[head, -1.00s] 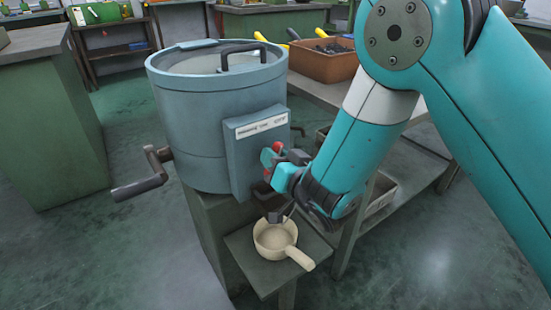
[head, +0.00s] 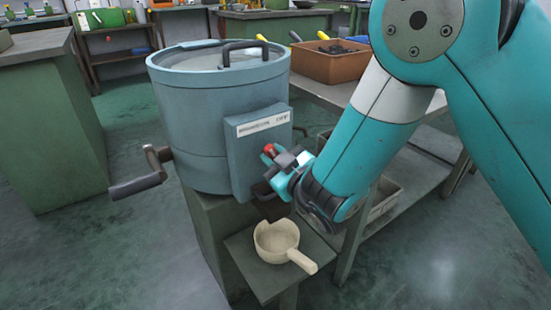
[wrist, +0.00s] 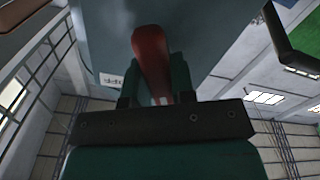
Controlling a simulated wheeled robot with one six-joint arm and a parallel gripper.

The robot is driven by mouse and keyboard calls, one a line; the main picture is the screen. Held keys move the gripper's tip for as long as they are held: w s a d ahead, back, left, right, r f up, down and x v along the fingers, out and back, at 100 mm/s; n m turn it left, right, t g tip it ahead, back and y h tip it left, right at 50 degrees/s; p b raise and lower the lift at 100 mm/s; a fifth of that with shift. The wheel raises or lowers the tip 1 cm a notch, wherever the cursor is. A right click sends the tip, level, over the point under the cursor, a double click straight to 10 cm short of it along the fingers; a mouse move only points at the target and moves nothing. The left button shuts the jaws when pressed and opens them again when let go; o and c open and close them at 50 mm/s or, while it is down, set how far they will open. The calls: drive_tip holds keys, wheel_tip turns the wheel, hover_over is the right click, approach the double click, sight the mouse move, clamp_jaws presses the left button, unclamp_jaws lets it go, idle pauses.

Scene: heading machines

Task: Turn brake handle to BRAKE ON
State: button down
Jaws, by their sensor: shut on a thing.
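The brake handle (head: 270,150) is a small lever with a red knob on the right side of the front box of the blue-grey drum machine (head: 205,130). In the wrist view the red handle (wrist: 152,62) rises between my gripper's fingers. My gripper (head: 280,160) is shut on the handle; it also shows in the wrist view (wrist: 158,88). A white label (head: 262,125) is on the box above the handle, but its words are too small to read. The handle's pivot is hidden behind my gripper.
A cream pan with a handle (head: 276,242) stands on a low green stand (head: 243,262) under the box. A crank (head: 140,187) sticks out at the machine's left. A bench (head: 345,97) with an orange bin (head: 326,66) stands behind my arm. The floor at front right is clear.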

drive_tip(key=shift+n, duration=0.5)
drive_tip(key=c, duration=1)
unclamp_jaws()
drive_tip(key=shift+o, duration=0.2)
